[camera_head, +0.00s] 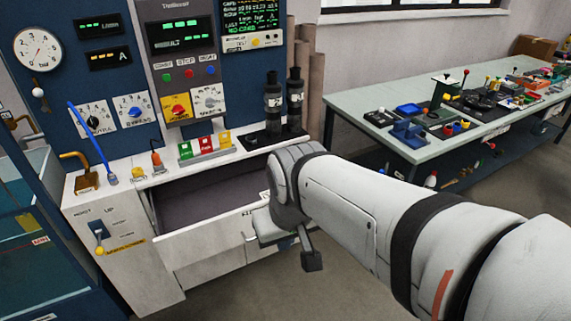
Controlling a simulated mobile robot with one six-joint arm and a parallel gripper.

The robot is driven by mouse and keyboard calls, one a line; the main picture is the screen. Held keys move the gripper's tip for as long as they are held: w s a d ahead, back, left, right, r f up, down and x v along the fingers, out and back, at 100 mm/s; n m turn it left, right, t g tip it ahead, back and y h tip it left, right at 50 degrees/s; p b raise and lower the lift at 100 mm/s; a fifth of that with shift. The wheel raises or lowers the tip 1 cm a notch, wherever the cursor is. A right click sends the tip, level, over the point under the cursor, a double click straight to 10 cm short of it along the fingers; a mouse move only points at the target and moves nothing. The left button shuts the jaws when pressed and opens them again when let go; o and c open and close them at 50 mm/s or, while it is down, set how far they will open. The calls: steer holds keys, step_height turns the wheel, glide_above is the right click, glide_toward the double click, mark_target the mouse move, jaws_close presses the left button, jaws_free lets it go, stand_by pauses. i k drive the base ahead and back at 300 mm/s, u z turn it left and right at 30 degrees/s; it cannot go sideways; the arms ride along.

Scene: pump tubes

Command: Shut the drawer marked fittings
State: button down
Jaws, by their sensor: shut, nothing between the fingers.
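The pulled-out drawer (195,241) is in the white cabinet below the instrument panel. Its front stands out from the cabinet, and the dark, empty-looking inside shows behind it. A small label near the right end of its front is mostly hidden by my arm, so I cannot read it as fittings. My gripper (268,228) is shut and empty at the right end of the drawer front. It overlaps the front in the view; I cannot tell whether they touch. My wrist hides the drawer's right corner.
Red, green and yellow switches (205,144) and two black cylinders (273,100) stand on the cabinet top above the drawer. A blue lever (92,142) rises at the left. A table (360,98) with many small parts stands at the right. The floor (225,297) before the drawer looks clear.

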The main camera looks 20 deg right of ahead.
mark_target(199, 217)
steer(key=i, duration=0.95)
steer(key=u, duration=0.05)
